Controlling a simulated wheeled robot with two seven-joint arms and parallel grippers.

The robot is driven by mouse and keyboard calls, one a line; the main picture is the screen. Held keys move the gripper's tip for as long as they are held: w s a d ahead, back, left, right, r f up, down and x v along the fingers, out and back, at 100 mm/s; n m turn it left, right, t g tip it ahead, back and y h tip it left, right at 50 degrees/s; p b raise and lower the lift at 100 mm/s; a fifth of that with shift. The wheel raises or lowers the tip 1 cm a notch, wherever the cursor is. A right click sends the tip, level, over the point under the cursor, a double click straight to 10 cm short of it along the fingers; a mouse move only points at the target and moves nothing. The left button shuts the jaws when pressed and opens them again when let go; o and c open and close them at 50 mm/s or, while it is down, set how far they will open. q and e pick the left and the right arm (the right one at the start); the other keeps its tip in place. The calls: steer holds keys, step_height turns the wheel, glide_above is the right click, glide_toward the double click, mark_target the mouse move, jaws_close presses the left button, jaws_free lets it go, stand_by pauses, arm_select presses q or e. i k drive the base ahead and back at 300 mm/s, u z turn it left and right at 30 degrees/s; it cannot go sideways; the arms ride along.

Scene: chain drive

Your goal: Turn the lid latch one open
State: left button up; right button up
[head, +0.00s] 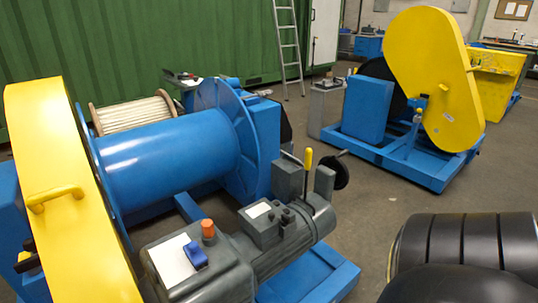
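A yellow chain guard (60,200) stands upright at the left, on the near side of a blue drum (165,155). It has a yellow handle (55,197) on its face. A small dark fitting with a yellow tip (23,258) shows at the left picture edge, beside the guard. A second yellow guard (435,75) stands on a blue machine at the back right, with small fittings near its left side. I cannot tell which fitting is lid latch one, or whether it is open. Neither of my grippers is in view.
A grey motor (290,240) and gearbox (205,272) stand in front of the drum. A lever with a yellow grip (308,160) rises behind the motor. A ladder (289,50) leans by a green container (140,40). Open floor (375,205) lies between the two machines.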

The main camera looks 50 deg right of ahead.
mark_target(285, 220)
steer(key=z, duration=2.95)
steer(key=i, duration=0.5)
steer(key=u, duration=2.35)
